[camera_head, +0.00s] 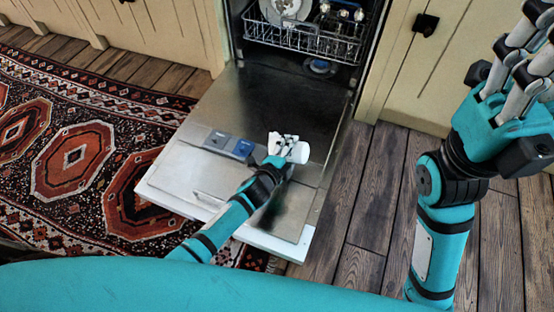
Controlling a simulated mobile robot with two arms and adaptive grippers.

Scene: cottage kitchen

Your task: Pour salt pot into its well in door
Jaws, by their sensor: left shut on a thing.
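My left gripper (284,148) is shut on a small white pot (302,153), which I take to be the salt pot. It holds the pot over the right half of the open dishwasher door (180,174). The pot looks tipped on its side, but its mouth and any contents cannot be made out. A grey compartment (217,138) and a blue compartment (243,148) sit side by side in the door's inner face, left of the pot. I cannot tell which is the salt well. My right gripper (528,62) is raised at the upper right, its fingers apart and empty, tips partly cut off.
A lower dish rack (305,40) with dishes stands inside the dishwasher. A round blue-rimmed part (320,67) is on the tub floor. A patterned rug (70,150) lies left of the door. Wooden floor (375,210) is clear to its right.

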